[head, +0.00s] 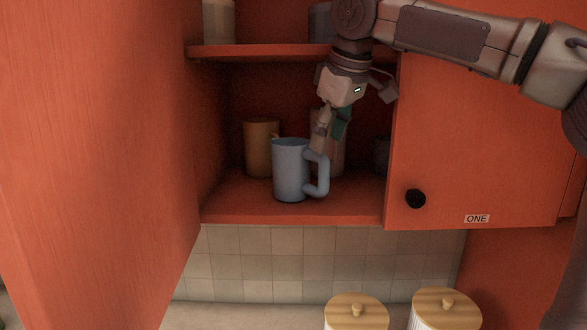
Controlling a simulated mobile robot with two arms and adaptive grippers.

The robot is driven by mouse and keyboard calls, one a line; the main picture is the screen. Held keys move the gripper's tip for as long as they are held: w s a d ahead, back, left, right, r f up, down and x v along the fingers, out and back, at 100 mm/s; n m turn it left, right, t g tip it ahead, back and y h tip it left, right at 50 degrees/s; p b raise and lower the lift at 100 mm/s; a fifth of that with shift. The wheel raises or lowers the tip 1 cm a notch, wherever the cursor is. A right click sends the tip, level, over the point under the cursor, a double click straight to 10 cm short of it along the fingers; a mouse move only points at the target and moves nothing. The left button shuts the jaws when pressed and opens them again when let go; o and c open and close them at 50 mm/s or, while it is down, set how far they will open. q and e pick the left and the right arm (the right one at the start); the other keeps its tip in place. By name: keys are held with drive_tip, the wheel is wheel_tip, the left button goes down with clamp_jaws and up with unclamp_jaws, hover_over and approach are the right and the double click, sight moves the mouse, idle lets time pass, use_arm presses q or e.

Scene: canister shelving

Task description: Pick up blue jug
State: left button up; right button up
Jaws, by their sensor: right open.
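The blue jug (290,170) stands upright on the lower shelf of the open orange cabinet, near the shelf's front edge. Its handle is on the right side. My right gripper (328,130) reaches in from the upper right and points down. Its fingers are open, just above and behind the jug's handle in the picture. Whether a finger touches the handle cannot be told. My left gripper is not in view.
A tan canister (262,147) stands behind the jug on the left. A pale canister is partly hidden behind my gripper. An orange door (480,150) labelled ONE closes the right side. The upper shelf (255,51) is overhead. Wooden-lidded jars (356,312) stand below.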

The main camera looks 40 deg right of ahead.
sight(319, 157)
drive_tip(key=shift+w+d+f, duration=0.15)
drive_tip(key=shift+w+f, duration=0.05)
drive_tip(key=shift+w, duration=0.05)
drive_tip(key=shift+a+f+p, duration=0.25)
drive_tip(key=shift+f+p, duration=0.05)
drive_tip(key=shift+p, duration=0.05)
drive_tip(key=x, duration=0.2)
drive_tip(key=p+x, duration=0.1)
drive_tip(key=x, duration=0.1)
drive_tip(key=shift+a, duration=0.25)
drive_tip(key=shift+w+d+f, duration=0.15)
drive_tip(key=shift+w+f, duration=0.05)
drive_tip(key=shift+s+r, duration=0.15)
drive_tip(key=shift+s, duration=0.1)
drive_tip(key=c, duration=0.6)
clamp_jaws()
